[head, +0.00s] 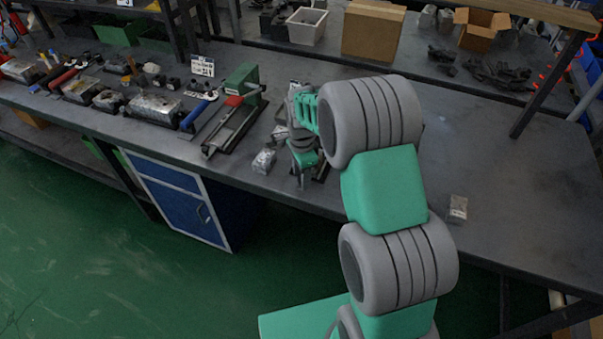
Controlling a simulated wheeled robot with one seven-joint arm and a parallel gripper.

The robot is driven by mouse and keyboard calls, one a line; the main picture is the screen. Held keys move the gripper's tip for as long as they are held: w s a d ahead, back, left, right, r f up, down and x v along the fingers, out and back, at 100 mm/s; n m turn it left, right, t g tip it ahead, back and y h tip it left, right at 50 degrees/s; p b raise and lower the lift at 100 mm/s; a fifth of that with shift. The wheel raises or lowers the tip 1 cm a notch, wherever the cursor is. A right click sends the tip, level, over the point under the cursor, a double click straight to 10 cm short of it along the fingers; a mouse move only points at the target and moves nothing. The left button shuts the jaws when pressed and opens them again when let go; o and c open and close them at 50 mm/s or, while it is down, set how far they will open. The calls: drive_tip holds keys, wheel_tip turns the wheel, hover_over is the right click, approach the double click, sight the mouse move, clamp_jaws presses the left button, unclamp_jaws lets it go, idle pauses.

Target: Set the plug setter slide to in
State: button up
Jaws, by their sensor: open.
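A green bench device (241,80) with two dark rails (222,132) running toward the front edge stands on the dark workbench. It looks like the plug setter, but I cannot be sure. A small red part (233,101) sits by its green body. I cannot clearly tell which part is the slide or where it stands. My gripper (302,178) is just right of this device, low over the bench near the front edge, pointing down. It is open and seems to hold nothing. My own arm hides the bench behind and right of the gripper.
A small metallic block (263,161) lies close left of my gripper. Another block (458,208) lies at the right near the front edge. Tools and metal blocks (152,107) crowd the left. Cardboard boxes (373,30) stand behind. The bench right of my arm is mostly clear.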

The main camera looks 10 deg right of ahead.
drive_tip(key=shift+c, duration=0.5)
clamp_jaws()
idle(0.9)
